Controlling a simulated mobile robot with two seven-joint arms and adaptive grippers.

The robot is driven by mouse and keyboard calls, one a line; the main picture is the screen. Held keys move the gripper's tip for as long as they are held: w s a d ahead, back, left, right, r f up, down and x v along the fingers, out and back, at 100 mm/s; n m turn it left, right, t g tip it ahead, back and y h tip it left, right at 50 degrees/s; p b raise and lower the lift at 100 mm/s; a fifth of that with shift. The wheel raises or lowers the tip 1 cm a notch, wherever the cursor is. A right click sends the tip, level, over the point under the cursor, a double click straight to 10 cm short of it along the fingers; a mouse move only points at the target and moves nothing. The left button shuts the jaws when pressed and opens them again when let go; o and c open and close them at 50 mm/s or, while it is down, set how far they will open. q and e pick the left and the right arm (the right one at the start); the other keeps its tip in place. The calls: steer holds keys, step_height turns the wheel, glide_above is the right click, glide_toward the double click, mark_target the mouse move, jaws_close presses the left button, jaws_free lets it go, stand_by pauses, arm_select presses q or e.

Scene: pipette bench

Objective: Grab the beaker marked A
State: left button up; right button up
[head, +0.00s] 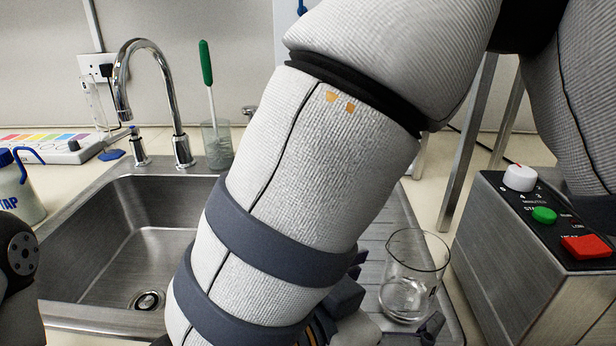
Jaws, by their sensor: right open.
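A clear glass beaker (414,268) stands upright on the ribbed steel drainboard, right of the sink. A small dark mark shows on its right side, but I cannot read the letter. My right arm comes down across the middle of the view. My right gripper (394,306) is at the bottom, open, with dark finger parts at the beaker's left and at its lower right. The arm hides part of the gripper, and I cannot tell whether a finger touches the glass. My left gripper is out of view.
A steel sink (95,215) with a tap (150,85) lies left. Behind it a glass pot (217,150) holds a green-handled brush (207,65). A control box (540,235) with knob and buttons stands close right of the beaker. A wash bottle (18,190) is at far left.

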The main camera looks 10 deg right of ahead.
steer(key=x, duration=0.6)
steer(key=shift+w+r, duration=0.1)
steer(key=shift+w, duration=0.05)
steer(key=shift+a, duration=0.1)
steer(key=c, duration=1.3)
steer(key=shift+c, duration=0.2)
steer(key=shift+r, duration=0.1)
